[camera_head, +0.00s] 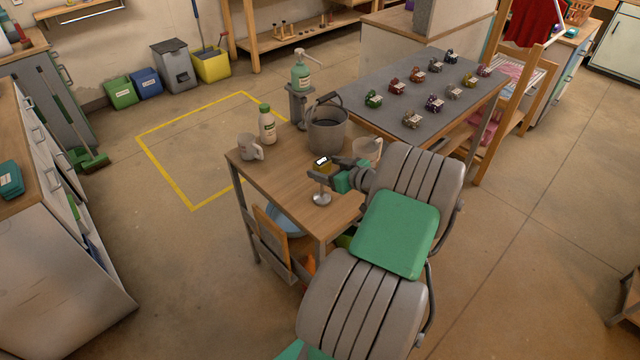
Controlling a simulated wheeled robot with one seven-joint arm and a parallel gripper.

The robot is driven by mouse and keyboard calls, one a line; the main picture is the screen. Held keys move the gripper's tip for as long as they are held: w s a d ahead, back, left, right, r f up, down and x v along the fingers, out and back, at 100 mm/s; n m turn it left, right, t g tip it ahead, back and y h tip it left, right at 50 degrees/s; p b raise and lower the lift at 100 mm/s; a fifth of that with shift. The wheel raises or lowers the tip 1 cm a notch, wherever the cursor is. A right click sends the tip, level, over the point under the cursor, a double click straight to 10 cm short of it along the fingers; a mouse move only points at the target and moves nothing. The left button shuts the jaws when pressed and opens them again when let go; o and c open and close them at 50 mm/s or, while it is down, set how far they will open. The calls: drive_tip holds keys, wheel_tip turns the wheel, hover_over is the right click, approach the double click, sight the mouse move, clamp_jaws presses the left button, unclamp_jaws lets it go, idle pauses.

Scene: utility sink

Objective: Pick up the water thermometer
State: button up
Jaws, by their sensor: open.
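A small yellow and dark object with a white display (321,161), which looks like the water thermometer, is at the front part of the wooden table. A metal stand with a round base (321,199) is just below it in the picture. My gripper (322,169) is open, reaching in from the right, with its fingers at the thermometer's sides or very close to it. I cannot tell whether they touch it. My arm's links hide part of the table's right side.
On the wooden table (285,178) stand a grey bucket (327,135), a white bottle with a green cap (267,125), a mug (249,147) and a pale cup (367,148). A soap pump bottle (301,75) stands behind. A grey table (398,85) holds several small bundles.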

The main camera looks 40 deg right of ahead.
drive_tip(key=p+x, duration=0.1)
drive_tip(key=x, duration=0.4)
drive_tip(key=shift+w+d+f+p, duration=0.1)
drive_tip(key=shift+w+f+p, duration=0.1)
drive_tip(key=shift+w+p, duration=0.1)
drive_tip(key=shift+s, duration=0.1)
clamp_jaws()
drive_tip(key=shift+r, duration=0.1)
idle(0.4)
